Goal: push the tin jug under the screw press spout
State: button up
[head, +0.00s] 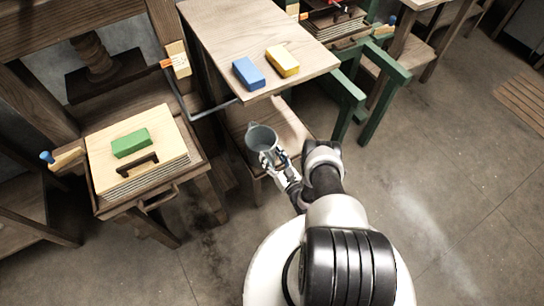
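The tin jug (261,138) is a grey, open-topped vessel standing on a low wooden bench (292,122) in the head view. My gripper (279,163) is at the jug's near right side, very close to it. Whether it touches the jug, and how far its fingers are apart, I cannot tell. The screw press (97,58) has a thick wooden screw at the upper left. A bent grey metal bar or pipe (208,112) reaches right from near the press, ending up and left of the jug. I cannot tell if it is the spout.
A wooden table (225,35) bearing a blue block (248,73) and a yellow block (283,61) overhangs the bench. At left, a stack of boards (110,165) carries a green block (131,143). A green frame (350,95) stands right of the bench. Floor at right is clear.

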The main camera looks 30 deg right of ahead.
grip_shut()
dwell(0.5)
